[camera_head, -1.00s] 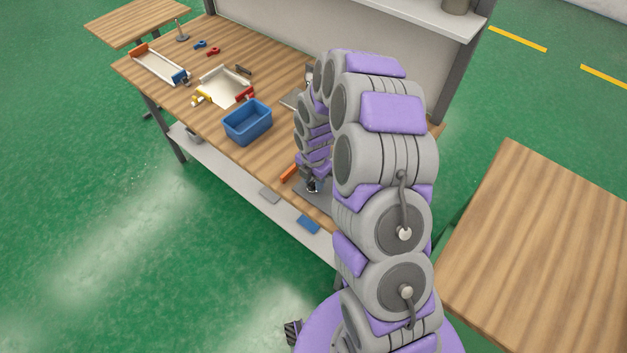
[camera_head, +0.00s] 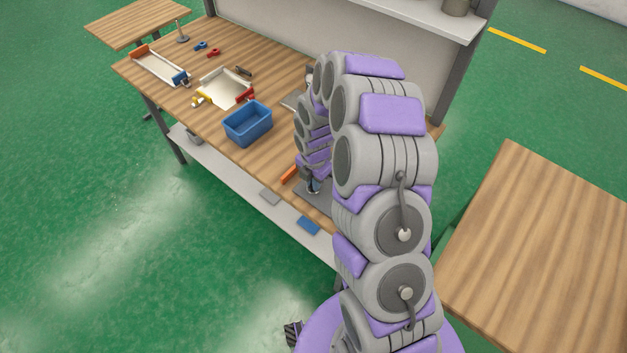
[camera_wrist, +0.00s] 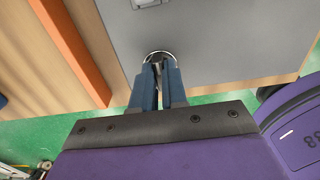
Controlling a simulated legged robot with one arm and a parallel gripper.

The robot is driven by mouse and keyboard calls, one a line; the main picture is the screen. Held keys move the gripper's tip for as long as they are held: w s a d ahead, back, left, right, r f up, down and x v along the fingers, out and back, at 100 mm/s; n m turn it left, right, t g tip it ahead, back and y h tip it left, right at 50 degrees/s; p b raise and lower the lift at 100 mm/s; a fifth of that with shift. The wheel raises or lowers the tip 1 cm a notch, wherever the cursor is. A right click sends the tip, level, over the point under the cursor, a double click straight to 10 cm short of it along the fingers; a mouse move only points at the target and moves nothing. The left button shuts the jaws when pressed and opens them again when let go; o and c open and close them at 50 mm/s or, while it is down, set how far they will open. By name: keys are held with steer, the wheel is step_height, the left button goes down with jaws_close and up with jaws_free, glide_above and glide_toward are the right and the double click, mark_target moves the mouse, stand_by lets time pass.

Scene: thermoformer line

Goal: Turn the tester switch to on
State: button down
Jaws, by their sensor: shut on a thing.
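The tester shows in the wrist view as a flat grey panel (camera_wrist: 230,40); in the head view, part of its grey plate (camera_head: 318,198) shows near the bench's front edge. A small round switch knob with a bright rim (camera_wrist: 158,54) sits near the panel's edge. My gripper (camera_wrist: 158,75) is over the knob with its two blue fingers shut on it. The fingers hide most of the knob, so I cannot tell its setting. In the head view my gripper (camera_head: 314,184) is small and partly hidden by my arm.
An orange bar (camera_wrist: 72,45) lies just left of the panel. A blue bin (camera_head: 248,124) and trays stand farther left on the wooden bench (camera_head: 190,110). A back wall and upper shelf (camera_head: 425,15) stand behind. Another wooden table (camera_head: 545,240) is at right.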

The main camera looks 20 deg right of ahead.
steer(key=m+p, duration=0.3)
steer(key=shift+r+m, duration=0.1)
steer(key=shift+m, duration=0.2)
steer(key=m+p, duration=0.2)
steer(key=m, duration=0.3)
steer(key=shift+p, duration=0.4)
steer(key=m+p, duration=0.1)
steer(key=m, duration=0.4)
steer(key=shift+w+m+p, duration=0.2)
steer(key=shift+m+p, duration=0.6)
steer(key=shift+m, duration=1.4)
steer(key=c, duration=1.3)
jaws_free()
steer(key=shift+a, duration=0.15)
steer(key=shift+o, duration=0.7)
steer(key=shift+s, duration=0.1)
